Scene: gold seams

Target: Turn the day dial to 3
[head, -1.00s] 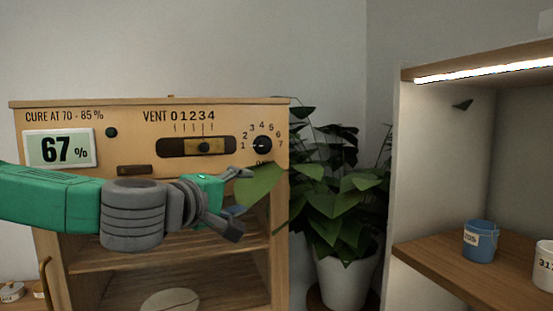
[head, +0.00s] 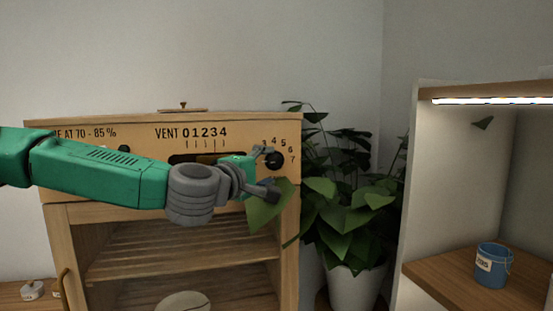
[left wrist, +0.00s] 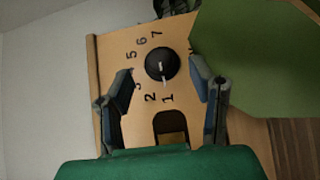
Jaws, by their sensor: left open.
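The day dial (head: 275,160) is a round black knob at the right end of the wooden cabinet's front panel, partly hidden by my left gripper in the head view. In the left wrist view the dial (left wrist: 162,64) shows whole, with its white mark pointing at 1. The 4 is hidden there behind a finger. My left gripper (head: 266,171) is open in front of the panel at the dial. In the left wrist view the gripper (left wrist: 164,80) has one finger on each side of the dial, with visible gaps and nothing held. My right gripper is not in view.
A plant (head: 345,205) stands right of the cabinet (head: 60,205), and a large leaf (left wrist: 262,60) hangs close beside the gripper's right finger. The vent slider slot (head: 180,159) is partly behind my arm.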

